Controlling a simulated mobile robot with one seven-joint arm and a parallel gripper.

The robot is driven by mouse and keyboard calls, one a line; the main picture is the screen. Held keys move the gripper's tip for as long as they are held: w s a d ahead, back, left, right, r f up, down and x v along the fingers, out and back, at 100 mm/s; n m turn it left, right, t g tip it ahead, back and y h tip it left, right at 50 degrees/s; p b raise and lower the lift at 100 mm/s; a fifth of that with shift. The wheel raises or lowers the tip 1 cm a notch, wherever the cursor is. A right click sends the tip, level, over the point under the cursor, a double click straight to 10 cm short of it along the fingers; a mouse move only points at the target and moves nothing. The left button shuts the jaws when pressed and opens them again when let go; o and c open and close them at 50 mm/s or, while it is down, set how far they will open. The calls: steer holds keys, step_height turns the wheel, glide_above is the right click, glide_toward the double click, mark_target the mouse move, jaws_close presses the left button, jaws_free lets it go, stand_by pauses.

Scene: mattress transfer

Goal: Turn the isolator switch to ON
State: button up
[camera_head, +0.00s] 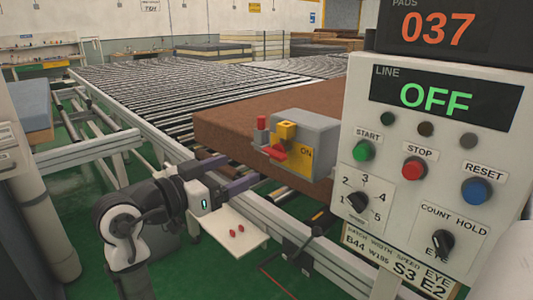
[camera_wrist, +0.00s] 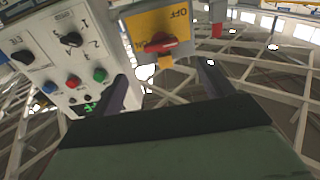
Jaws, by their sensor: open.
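The isolator switch is a grey box (camera_head: 315,128) with a yellow front plate (camera_head: 300,160) and a red handle (camera_head: 277,151). "ON" is printed on the plate's right side in the head view. In the wrist view the red handle (camera_wrist: 160,44) lies roughly crosswise on the yellow plate, with "OFF" visible upside down above it. My gripper (camera_head: 243,173) is open, its dark fingers pointing towards the box from the lower left. In the wrist view the handle is beyond and between the fingertips (camera_wrist: 163,72), apparently not touched. Nothing is held.
The control panel (camera_head: 355,120) stands close at the right; its line display (camera_head: 438,97) reads OFF. A brown mattress (camera_head: 230,115) lies on the roller conveyor (camera_head: 180,85) behind the switch. A white shelf (camera_head: 228,228) with small red items is below my gripper.

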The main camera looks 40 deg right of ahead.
mark_target(271, 155)
steer(key=d, duration=0.3)
steer(key=d+p, duration=0.1)
steer(key=d, duration=0.3)
steer(key=w+d+p, duration=0.1)
steer(key=d, duration=0.2)
steer(key=shift+d, duration=0.15)
steer(key=c, duration=1)
